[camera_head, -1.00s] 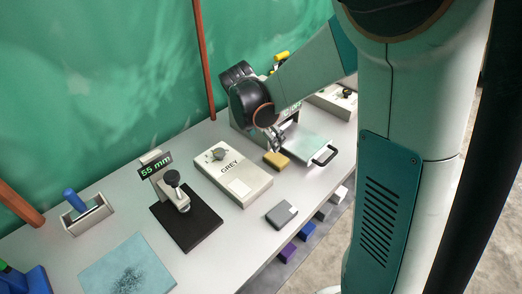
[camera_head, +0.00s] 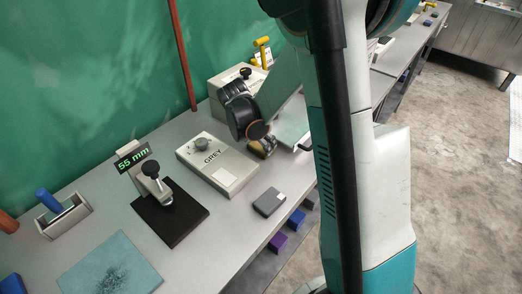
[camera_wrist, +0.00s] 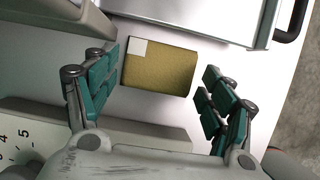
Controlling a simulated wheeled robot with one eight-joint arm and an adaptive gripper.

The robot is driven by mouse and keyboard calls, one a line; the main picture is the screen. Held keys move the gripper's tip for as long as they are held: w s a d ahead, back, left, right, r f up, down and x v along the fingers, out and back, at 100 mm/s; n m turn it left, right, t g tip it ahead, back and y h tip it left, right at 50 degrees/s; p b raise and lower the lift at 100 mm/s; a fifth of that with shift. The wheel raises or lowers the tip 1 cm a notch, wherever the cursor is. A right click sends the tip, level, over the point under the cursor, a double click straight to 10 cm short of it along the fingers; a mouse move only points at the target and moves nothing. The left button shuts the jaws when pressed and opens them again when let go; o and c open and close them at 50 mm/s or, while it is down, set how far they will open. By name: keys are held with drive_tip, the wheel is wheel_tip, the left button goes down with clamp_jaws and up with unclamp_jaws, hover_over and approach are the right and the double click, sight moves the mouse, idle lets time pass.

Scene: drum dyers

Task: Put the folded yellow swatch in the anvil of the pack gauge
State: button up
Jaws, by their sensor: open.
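The folded yellow swatch (camera_wrist: 158,72) lies on the bench in the wrist view, with a small white label at one corner. My gripper (camera_wrist: 160,88) is open, with one teal-padded finger on each side of the swatch and a gap at each side. In the head view my gripper (camera_head: 263,146) is low over the bench and mostly hides the swatch. The pack gauge (camera_head: 152,185) stands on a black base to the left, with a green display reading 55 mm. Its anvil is hard to make out under the dark knob.
A box marked GREY (camera_head: 218,165) stands between my gripper and the gauge. A grey block (camera_head: 269,202) lies near the front edge. A blue-green sheet (camera_head: 110,268) and a blue-handled roller (camera_head: 62,213) are at the left. A metal tray (camera_wrist: 215,15) lies beyond the swatch.

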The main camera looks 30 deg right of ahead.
sight(260, 145)
drive_tip(key=shift+x, duration=1.1)
drive_tip(key=shift+r, duration=0.1)
drive_tip(key=c, duration=0.7)
drive_tip(key=shift+c, duration=0.2)
wheel_tip(260, 145, up, 20)
drive_tip(key=p, duration=0.5)
drive_tip(key=shift+p, duration=0.3)
